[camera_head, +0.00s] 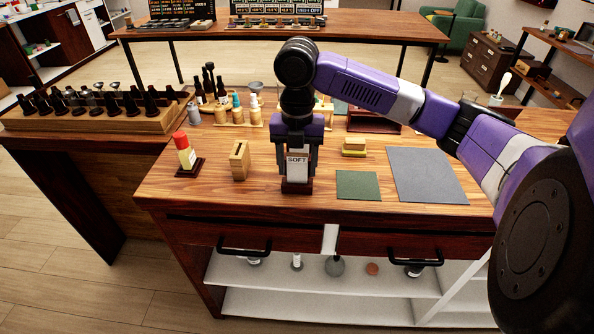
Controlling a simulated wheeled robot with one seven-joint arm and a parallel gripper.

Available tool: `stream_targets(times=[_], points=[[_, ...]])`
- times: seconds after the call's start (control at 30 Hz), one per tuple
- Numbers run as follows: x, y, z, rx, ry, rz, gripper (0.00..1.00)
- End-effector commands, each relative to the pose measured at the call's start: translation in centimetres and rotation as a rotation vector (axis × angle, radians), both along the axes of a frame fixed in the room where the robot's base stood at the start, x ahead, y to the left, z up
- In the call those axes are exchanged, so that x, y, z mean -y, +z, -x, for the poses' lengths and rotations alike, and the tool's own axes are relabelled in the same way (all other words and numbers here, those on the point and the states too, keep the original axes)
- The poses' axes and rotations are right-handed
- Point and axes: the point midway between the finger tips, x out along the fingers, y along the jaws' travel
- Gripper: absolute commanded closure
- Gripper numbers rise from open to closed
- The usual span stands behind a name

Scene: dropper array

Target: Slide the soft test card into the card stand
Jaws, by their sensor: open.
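The soft test card (297,168) is a pale upright card with "SOFT" printed on it. It stands at the front of the wooden table (210,205), its lower edge at a small dark red stand (297,187); how deep it sits in that stand I cannot tell. My gripper (298,160) points down over the card from above, with one finger on each side of it. The gripper is open, and any small gaps between fingers and card are too small to make out. The card's top is hidden behind the gripper.
On the right lie yellow blocks (354,147), a green mat (358,185) and a grey mat (427,175). Bottles and racks stand behind.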

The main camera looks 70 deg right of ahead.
Motion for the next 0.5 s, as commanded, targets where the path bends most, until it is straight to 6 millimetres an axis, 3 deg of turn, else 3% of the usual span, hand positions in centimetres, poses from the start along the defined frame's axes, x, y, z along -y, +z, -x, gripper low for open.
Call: stream_targets(times=[0.1,0.33,0.5], points=[[0.00,0.04,0.00,0.000,0.000,0.000,0.48],[0.00,0.05,0.00,0.000,0.000,0.000,0.91],[0.00,0.45,-0.01,0.000,0.000,0.000,0.91]])
